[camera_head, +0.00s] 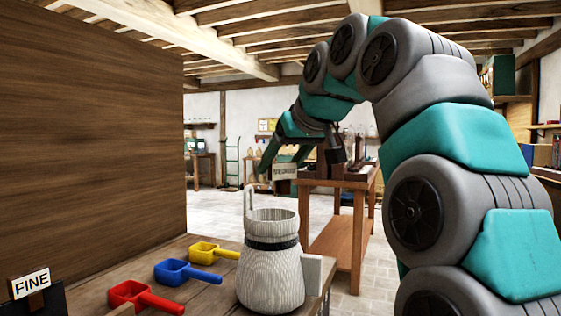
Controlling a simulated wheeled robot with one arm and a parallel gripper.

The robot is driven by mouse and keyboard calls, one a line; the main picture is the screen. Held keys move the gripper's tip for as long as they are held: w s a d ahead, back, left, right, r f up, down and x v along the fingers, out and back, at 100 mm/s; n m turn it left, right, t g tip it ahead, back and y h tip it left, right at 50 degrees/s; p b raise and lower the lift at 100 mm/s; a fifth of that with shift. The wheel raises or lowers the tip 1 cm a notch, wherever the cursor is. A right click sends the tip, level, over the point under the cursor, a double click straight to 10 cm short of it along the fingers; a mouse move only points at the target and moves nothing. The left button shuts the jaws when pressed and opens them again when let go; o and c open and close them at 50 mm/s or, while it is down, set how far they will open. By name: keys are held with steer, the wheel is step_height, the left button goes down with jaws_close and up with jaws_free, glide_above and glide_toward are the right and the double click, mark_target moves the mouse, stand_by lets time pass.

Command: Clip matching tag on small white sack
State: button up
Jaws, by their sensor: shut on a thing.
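My gripper (280,165) is at the end of the arm's downward bend, shut on a small pale tag (285,171) with dark lettering too small to read surely. The tag is in the air above and slightly right of a small whitish sack (270,268), apart from it. The sack stands upright on the near wooden table, with fine stripes, a dark band around its neck and an open, cuffed top. A pale strip rises at its left, and a pale flat piece sticks out at its right.
Yellow (204,252), blue (176,271) and red (130,293) scoops lie left of the sack. A FINE sign (31,284) stands at the lower left. A tall wooden panel (90,130) blocks the left. Another wooden table (338,237) stands behind.

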mark_target(285, 179)
steer(key=shift+f+b, duration=1.4)
steer(key=shift+f, duration=0.6)
steer(key=shift+s+f, duration=0.1)
steer(key=shift+f, duration=0.05)
stand_by(0.6)
steer(key=shift+d+f+b, duration=0.1)
steer(key=shift+f+b, duration=1.1)
steer(key=shift+f, duration=0.6)
steer(key=o, duration=1.5)
steer(key=shift+r, duration=0.1)
steer(key=v, duration=0.7)
steer(key=shift+s+d+r, duration=0.15)
steer(key=shift+s+r, duration=0.05)
steer(key=shift+s, duration=0.05)
